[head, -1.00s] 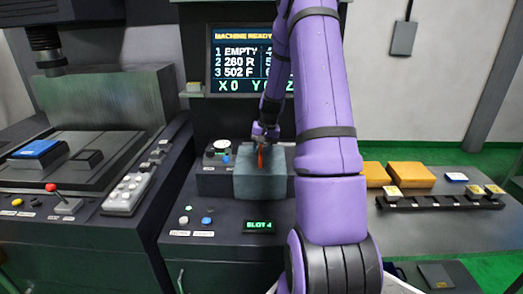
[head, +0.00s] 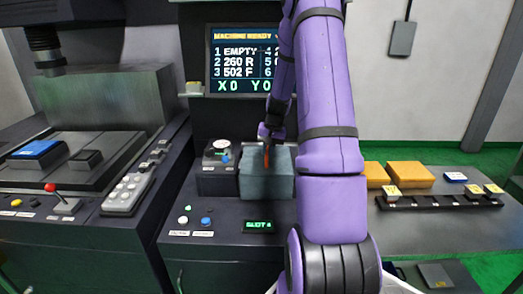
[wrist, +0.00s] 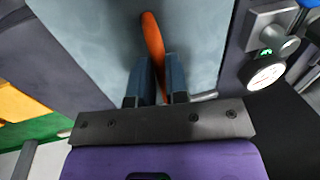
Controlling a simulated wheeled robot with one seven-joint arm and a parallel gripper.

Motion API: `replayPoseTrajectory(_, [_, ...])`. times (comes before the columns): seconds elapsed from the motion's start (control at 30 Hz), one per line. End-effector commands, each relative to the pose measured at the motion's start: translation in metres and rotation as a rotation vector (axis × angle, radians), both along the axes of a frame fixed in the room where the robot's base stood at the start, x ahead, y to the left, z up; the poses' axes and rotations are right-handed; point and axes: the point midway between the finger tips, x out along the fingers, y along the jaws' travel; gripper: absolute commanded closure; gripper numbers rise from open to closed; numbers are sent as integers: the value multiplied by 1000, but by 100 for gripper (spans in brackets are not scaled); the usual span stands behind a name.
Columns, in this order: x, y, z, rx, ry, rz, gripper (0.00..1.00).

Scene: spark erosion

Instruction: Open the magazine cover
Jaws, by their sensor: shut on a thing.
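The magazine cover (head: 266,184) is a grey-blue box on the dark machine console, below the screen. An orange handle (head: 267,158) stands on it. My gripper (head: 268,144) is at this handle, coming from above and behind. In the wrist view, my gripper (wrist: 160,78) has its two fingers on either side of the orange handle (wrist: 152,38) and is shut on it. The cover (wrist: 100,45) fills much of that view behind the handle. My arm hides the cover's right surroundings in the head view. What lies under the cover is hidden.
A dial gauge (head: 221,145) with a blue knob stands just left of the cover. Buttons (head: 206,221) and a lit slot display (head: 258,226) are in front. A rack (head: 440,202) and orange blocks (head: 410,175) sit on the right table.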

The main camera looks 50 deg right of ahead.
Motion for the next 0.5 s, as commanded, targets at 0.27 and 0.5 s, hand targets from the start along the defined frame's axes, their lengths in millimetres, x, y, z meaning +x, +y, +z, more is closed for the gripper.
replayPoseTrajectory(0.27, [-54,-47,0,0,0,-8,100])
replayPoseTrajectory(0.5, [-91,-78,0,0,0,-5,100])
